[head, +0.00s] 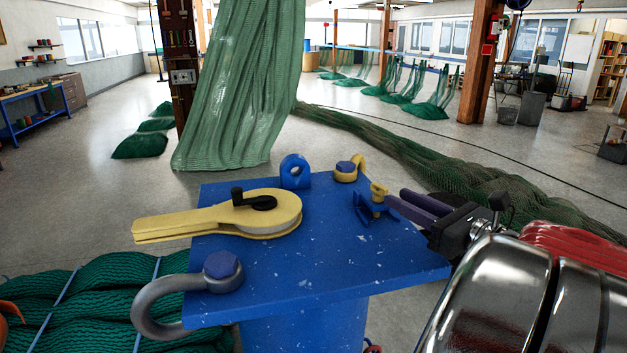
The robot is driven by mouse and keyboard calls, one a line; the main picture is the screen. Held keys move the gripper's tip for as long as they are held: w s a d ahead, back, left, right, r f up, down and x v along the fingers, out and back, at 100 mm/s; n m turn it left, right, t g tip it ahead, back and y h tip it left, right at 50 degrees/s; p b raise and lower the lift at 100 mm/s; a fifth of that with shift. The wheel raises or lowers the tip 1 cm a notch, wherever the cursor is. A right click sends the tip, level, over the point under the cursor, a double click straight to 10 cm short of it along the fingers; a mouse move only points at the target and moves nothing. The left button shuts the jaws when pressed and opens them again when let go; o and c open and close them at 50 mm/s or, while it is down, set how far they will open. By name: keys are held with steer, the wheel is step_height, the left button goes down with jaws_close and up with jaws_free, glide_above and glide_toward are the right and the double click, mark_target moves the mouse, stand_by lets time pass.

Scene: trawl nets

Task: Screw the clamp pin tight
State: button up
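The clamp pin (378,194) is yellow with a looped head. It stands upright in a small blue clamp (366,210) on the right part of the blue table top. My gripper (394,197) comes in from the right, with its two purple fingers pointing left toward the pin. A narrow gap shows between the fingers, and nothing is seen between them. The tips are close to the right side of the pin head. I cannot tell whether they touch it, or how deep the pin sits.
A blue table (300,280) bears a yellow block with a black handle (230,215), a blue eye (295,171), a small yellow shackle (350,168) and a large grey shackle (165,300) at front left. Green nets (240,90) hang and lie behind.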

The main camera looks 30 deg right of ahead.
mark_target(372, 185)
steer(key=w, duration=0.7)
steer(key=w+a, duration=0.1)
steer(key=w, duration=0.3)
steer(key=shift+a, duration=0.1)
steer(key=shift+c, duration=0.3)
jaws_close()
